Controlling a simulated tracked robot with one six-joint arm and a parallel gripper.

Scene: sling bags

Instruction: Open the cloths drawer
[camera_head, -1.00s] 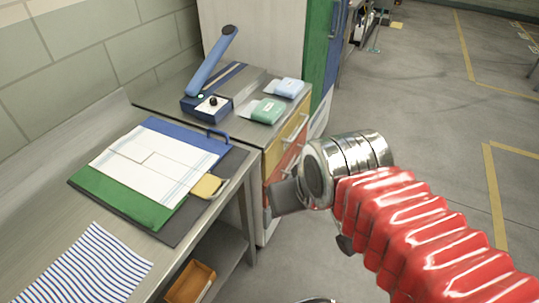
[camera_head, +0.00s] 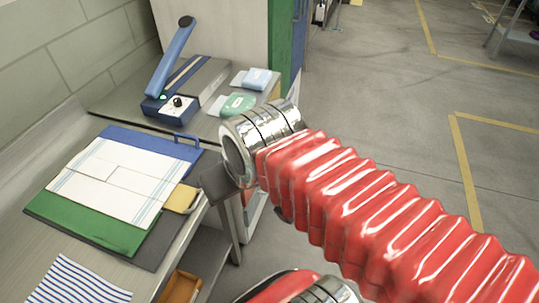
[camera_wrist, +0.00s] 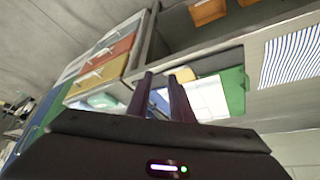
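The drawer cabinet shows in the wrist view with a yellow drawer front (camera_wrist: 98,78), an orange-red drawer front (camera_wrist: 106,56) and a pale grey one (camera_wrist: 122,27), each closed with a bar handle. No readable label shows which one holds cloths.
A blue sealer (camera_head: 172,95) and green and blue packets (camera_head: 238,104) lie on the cabinet top. The worktable holds a folded white cloth (camera_head: 122,180) on green and blue sheets, and a striped cloth (camera_head: 78,283). An orange bin (camera_head: 180,287) is below. Open floor lies to the right.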

